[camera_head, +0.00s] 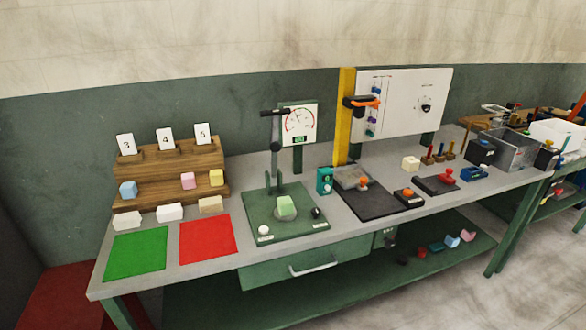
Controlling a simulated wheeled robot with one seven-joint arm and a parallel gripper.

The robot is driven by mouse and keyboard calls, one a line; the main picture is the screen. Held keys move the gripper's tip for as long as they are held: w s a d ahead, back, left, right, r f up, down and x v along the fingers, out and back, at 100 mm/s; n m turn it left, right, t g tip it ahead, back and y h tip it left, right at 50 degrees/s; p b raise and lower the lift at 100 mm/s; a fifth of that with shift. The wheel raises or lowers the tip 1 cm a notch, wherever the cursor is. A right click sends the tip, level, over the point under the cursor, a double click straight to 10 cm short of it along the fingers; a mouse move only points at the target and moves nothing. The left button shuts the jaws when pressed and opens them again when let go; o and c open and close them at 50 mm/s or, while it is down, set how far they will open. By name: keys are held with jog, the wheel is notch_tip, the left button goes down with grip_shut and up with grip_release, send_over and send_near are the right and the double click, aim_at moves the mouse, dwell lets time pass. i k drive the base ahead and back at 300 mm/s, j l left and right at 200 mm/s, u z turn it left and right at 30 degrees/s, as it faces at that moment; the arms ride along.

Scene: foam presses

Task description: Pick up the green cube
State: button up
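A light green cube (285,206) sits on the dark green base of a foam press (261,217), at the middle of the workbench. The press's upright column and lever stand just behind the cube. The cube's top and front faces show, and nothing covers it from this side. My gripper is not in view.
A green mat (137,254) and a red mat (208,239) lie on the bench (110,280) at left. A wooden stepped rack (190,160) holds blue, pink and yellow cubes. A gauge (299,121) stands behind the press. A dark device (365,197) stands to its right.

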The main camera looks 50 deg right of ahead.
aim_at(284, 204)
jog(key=i+l+u, duration=0.15)
jog(key=l, duration=0.2)
jog(key=i+l+u, duration=0.15)
jog(key=l, duration=0.15)
jog(key=i+l+u, duration=0.15)
jog(key=l, duration=0.2)
jog(key=l+u, duration=0.15)
jog(key=l, duration=0.25)
jog(key=i, duration=0.05)
